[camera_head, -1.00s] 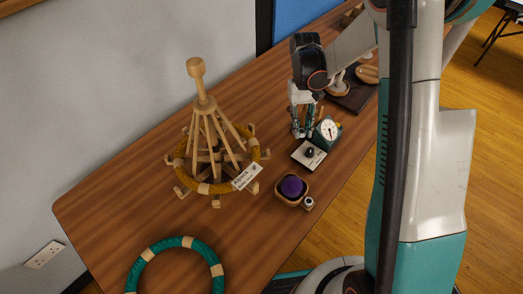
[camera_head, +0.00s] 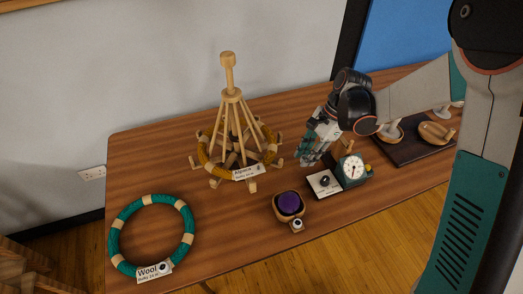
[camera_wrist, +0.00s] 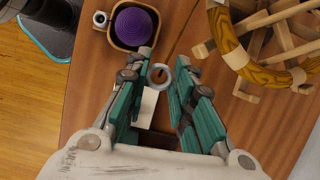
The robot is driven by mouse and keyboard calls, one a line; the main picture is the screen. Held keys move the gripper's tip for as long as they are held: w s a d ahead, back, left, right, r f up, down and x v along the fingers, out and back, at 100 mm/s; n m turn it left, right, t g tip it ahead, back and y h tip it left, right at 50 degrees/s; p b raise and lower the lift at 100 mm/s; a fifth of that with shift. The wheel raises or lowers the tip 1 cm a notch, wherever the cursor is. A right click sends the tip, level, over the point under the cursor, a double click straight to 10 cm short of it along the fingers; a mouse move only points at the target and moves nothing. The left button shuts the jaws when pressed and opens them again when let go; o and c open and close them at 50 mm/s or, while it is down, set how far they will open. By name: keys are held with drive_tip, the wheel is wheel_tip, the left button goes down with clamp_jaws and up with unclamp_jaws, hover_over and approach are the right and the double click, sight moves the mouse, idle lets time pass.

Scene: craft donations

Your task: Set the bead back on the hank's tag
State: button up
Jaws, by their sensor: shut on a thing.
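My gripper (camera_head: 308,160) is shut on a small pale round bead with a darker middle (camera_wrist: 160,75), held between the fingertips in the wrist view (camera_wrist: 160,78). The bead cannot be made out in the head view. The gripper is above the table, right of the wooden stand and behind the scale. A teal ring-shaped hank (camera_head: 119,224) lies at the front left with a white "Wool" tag (camera_head: 146,275) at its near edge; a small dark round mark shows on that tag. A mustard hank (camera_head: 213,171) is around the stand, with an "Alpaca" tag (camera_head: 243,174).
A wooden stand (camera_head: 233,108) with splayed legs rises at the back centre. A bowl (camera_head: 279,208) holds a purple ball (camera_head: 290,202), with a small round white piece (camera_head: 297,225) at its front. A dark tray (camera_head: 405,153) is at right.

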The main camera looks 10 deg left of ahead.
drive_tip(key=s+a+r+m+t, duration=0.1)
drive_tip(key=a+m, duration=0.2)
drive_tip(key=a, duration=0.1)
drive_tip(key=s+a+r+m+t, duration=0.1)
drive_tip(key=a+m, duration=0.2)
drive_tip(key=a, duration=0.2)
drive_tip(key=s+a+r+m+t, duration=0.1)
drive_tip(key=a+m, duration=0.2)
drive_tip(key=a, duration=0.1)
drive_tip(key=shift+s+a+m+t, duration=0.3)
drive_tip(key=shift+s+a, duration=0.05)
drive_tip(key=shift+s, duration=0.05)
drive_tip(key=shift+y, duration=0.3)
drive_tip(key=shift+f+b, duration=2.25)
drive_tip(key=shift+f, duration=0.45)
drive_tip(key=o, duration=0.7)
drive_tip(key=shift+v, duration=3.8)
drive_tip(key=shift+s, duration=0.15)
